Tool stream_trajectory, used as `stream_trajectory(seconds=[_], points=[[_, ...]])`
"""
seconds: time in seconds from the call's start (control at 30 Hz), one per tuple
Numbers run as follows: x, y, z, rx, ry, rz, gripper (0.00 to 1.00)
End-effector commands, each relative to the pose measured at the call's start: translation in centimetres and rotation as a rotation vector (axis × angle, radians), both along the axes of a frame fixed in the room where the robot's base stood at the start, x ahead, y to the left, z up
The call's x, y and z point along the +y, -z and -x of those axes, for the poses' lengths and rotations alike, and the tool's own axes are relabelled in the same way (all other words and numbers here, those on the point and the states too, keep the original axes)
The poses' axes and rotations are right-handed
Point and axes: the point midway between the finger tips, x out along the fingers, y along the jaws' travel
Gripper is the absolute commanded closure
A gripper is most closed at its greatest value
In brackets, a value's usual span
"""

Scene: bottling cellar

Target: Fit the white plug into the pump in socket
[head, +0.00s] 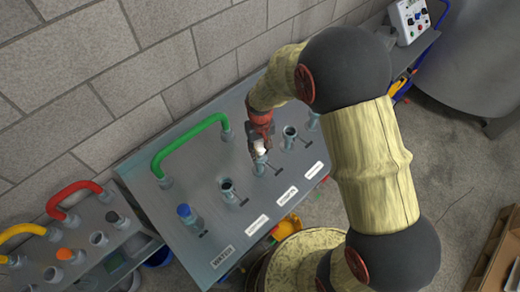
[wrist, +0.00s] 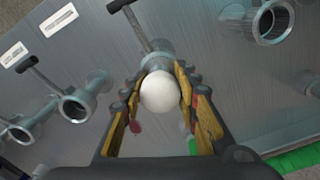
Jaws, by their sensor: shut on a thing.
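The white plug (wrist: 160,92) shows as a round white ball between the two yellow-padded fingers of my gripper (wrist: 158,97). It also shows in the head view (head: 260,148). My gripper (head: 260,143) is shut on it, at the middle of the grey panel. A grey pipe socket (wrist: 156,61) with a valve handle is directly behind the plug, in line with it. This socket shows just below the plug in the head view (head: 260,168). I cannot tell whether the plug is inside it or just at its mouth.
Open sockets stand on both sides, one to the left (head: 227,187) and one to the right (head: 290,132). A blue-capped socket (head: 185,212) is further left. A green hose (head: 190,145) arches behind. The block wall (head: 150,60) borders the panel's back.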

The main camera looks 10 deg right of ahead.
Motion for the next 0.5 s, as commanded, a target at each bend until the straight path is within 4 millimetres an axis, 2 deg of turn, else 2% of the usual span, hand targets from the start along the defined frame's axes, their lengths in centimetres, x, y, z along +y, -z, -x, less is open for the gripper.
stream_trajectory(seconds=[0.47, 0.5], points=[[0.00, 0.29, -0.02, -0.001, 0.000, 0.000, 0.95], [0.00, 0.29, -0.02, 0.000, 0.000, 0.000, 0.69]])
